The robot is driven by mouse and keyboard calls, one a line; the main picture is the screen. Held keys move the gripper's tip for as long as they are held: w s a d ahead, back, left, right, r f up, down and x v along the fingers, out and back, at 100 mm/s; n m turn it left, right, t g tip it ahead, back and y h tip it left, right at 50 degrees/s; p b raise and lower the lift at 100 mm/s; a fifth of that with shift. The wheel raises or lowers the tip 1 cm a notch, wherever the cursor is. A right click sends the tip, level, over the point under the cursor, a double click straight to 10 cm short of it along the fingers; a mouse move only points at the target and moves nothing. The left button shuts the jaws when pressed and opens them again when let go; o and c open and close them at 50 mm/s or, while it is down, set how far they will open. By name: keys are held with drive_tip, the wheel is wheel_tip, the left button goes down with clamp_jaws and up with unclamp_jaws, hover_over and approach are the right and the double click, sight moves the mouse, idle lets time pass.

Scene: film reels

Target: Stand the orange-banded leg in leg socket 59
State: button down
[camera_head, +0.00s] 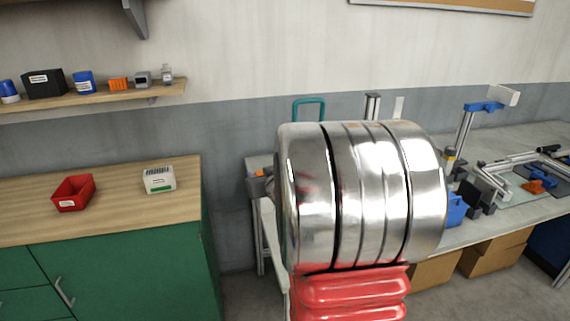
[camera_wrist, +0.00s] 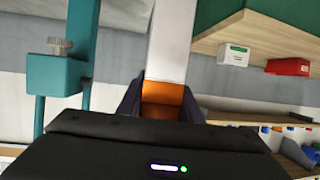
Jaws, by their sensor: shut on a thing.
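In the wrist view, my gripper (camera_wrist: 160,105) is shut on the orange-banded leg (camera_wrist: 170,42). The leg is a pale, straight bar, and its orange band (camera_wrist: 162,93) sits between the dark fingers. The leg runs up and out of the top of the wrist view, so its far end is hidden. No leg socket marked 59 can be made out in either view. In the head view, my own arm fills the middle and my gripper cannot be made out.
A teal upright with a knob (camera_wrist: 55,75) stands left of the leg. A bench (camera_head: 490,224) at right carries a blue-clamped post (camera_head: 465,130) and other fittings. A red bin (camera_head: 73,192) and white box (camera_head: 159,180) stand on the green cabinet (camera_head: 130,270). A shelf (camera_head: 110,99) holds small boxes.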

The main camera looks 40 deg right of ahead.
drive_tip(key=w+a+f+n+y, duration=0.1)
drive_tip(key=a+f, duration=0.2)
drive_tip(key=a, duration=0.9)
drive_tip(key=w+a+f+n+y, duration=0.2)
drive_tip(key=a+f, duration=0.2)
drive_tip(key=a, duration=0.8)
drive_tip(key=w+a+f+n+t+y, duration=0.1)
drive_tip(key=w+a+f+y, duration=0.1)
drive_tip(key=a, duration=0.9)
drive_tip(key=shift+a+f+n, duration=0.3)
drive_tip(key=shift+a+f, duration=0.1)
drive_tip(key=shift+f, duration=0.25)
